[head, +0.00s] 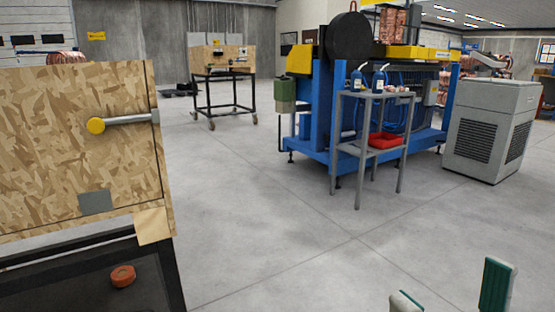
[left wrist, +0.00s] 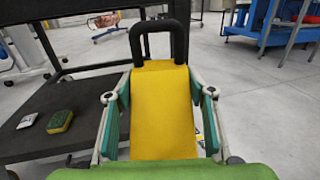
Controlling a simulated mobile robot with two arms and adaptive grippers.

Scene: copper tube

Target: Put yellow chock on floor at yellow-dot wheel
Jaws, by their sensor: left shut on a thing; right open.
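The yellow chock (left wrist: 163,115), a wedge with a black loop handle, fills the middle of the left wrist view. My left gripper (left wrist: 160,95) is shut on it, with a teal-padded finger on each side. The left gripper does not show in the head view. My right gripper (head: 452,287) is open and empty at the bottom right of the head view. The concrete floor (head: 290,235) is visible. No wheel with a yellow dot can be made out in either view.
A chipboard-sided bench (head: 75,150) stands close at left, with an orange round item (head: 122,276) on its lower shelf. The left wrist view shows a sponge (left wrist: 60,121) on a dark shelf. A grey trolley (head: 358,180) and blue machine stand beyond. Central floor is clear.

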